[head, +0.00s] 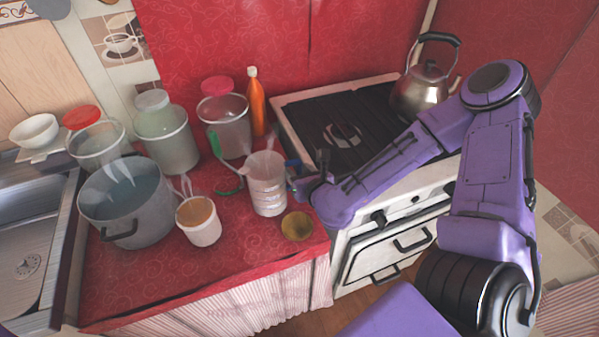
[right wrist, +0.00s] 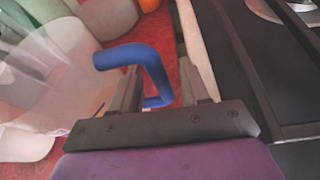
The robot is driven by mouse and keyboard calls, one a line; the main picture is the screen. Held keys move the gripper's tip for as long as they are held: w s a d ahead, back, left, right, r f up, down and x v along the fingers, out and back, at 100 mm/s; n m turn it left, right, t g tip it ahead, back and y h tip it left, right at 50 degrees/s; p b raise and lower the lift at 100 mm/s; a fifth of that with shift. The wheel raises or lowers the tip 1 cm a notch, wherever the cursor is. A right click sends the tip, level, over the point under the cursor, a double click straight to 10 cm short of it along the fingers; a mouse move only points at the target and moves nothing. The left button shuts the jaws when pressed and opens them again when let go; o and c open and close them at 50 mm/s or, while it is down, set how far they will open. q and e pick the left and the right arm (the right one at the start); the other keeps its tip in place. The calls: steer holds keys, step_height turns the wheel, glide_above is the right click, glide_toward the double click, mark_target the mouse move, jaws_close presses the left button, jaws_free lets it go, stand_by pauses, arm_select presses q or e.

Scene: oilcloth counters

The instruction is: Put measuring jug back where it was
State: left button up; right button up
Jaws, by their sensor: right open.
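The measuring jug (head: 267,190) is a whitish, see-through jug with markings. It stands upright on the red counter (head: 230,265) near the right end. Its blue handle (right wrist: 150,65) points toward the stove side and fills the middle of the right wrist view, where part of the jug's pale body (right wrist: 45,75) shows at left. My right gripper (head: 308,184) is at the jug's right side. In the right wrist view its two fingers (right wrist: 160,60) are apart, with the handle between them. Whether a finger touches the handle I cannot tell. My left gripper is out of view.
A grey pot (head: 130,210), a white tub with tan contents (head: 199,222) and lidded jars stand left of the jug. An orange bottle (head: 257,105) is behind it. A small yellowish bowl (head: 297,226) sits close in front. The stove (head: 345,130) with a kettle (head: 424,92) is at right.

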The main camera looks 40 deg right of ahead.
steer(key=shift+r, duration=0.1)
steer(key=shift+s+r+p, duration=0.1)
steer(key=shift+r+p, duration=0.05)
steer(key=shift+p, duration=0.15)
steer(key=v, duration=0.3)
steer(key=shift+s+r, duration=0.1)
steer(key=p+v, duration=0.8)
steer(key=p, duration=0.2)
steer(key=s+f+n+g, duration=0.5)
steer(key=s+f+n, duration=0.2)
steer(key=n, duration=0.9)
steer(key=s+d+f+n+g, duration=0.1)
steer(key=s+f+n+g, duration=0.4)
steer(key=s+n, duration=0.5)
step_height(320, 180, down, 2)
steer(key=n, duration=0.6)
steer(key=shift+f+h+p, duration=0.2)
steer(key=shift+h+p, duration=0.1)
steer(key=shift+h, duration=0.1)
